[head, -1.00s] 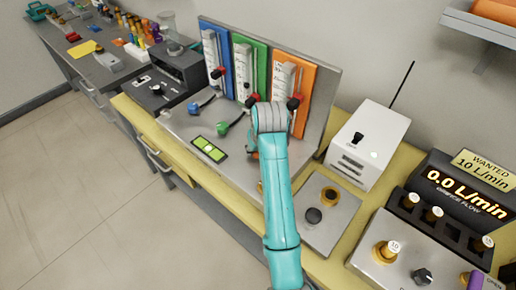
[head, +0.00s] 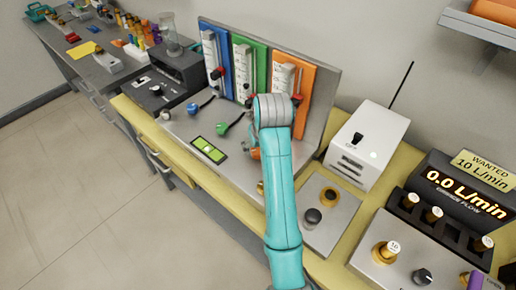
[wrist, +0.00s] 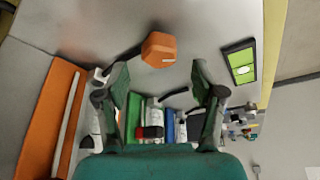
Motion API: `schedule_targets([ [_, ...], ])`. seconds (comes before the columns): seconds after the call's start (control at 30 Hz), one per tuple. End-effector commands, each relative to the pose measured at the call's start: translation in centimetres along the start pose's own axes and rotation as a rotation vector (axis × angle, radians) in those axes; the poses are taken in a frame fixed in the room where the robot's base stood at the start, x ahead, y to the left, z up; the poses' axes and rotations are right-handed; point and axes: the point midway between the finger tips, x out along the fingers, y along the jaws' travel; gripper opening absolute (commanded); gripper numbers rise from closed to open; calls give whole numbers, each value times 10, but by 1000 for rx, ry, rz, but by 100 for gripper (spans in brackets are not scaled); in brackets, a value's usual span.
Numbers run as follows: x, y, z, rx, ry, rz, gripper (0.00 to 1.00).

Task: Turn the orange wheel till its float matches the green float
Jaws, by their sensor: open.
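The orange wheel (wrist: 158,49) shows in the wrist view as a faceted knob on a dark stem, beyond my fingertips and roughly centred between them. In the head view only a sliver of the orange wheel (head: 256,153) shows beside my arm. My gripper (wrist: 159,74) is open and empty, its two fingers apart and short of the wheel. I cannot read either float's height clearly.
A blue panel (head: 222,38) with a red-knobbed tube stands left of the green one. Blue (head: 193,108) and green (head: 223,128) wheels lie in front. A lit green level (head: 208,150) is set in the bench. A white box (head: 367,143) stands right. The display (head: 462,195) reads 0.0 L/min.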

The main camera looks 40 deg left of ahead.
Motion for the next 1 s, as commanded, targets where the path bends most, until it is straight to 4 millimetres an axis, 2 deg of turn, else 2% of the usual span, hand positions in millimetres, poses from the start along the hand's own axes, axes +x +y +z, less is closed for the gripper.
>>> schedule_targets([
  [0.1,-18,0,0,0,2,0,68],
  [0.3,-34,0,0,0,0,0,68],
  [1.0,-34,0,0,0,-1,0,68],
])
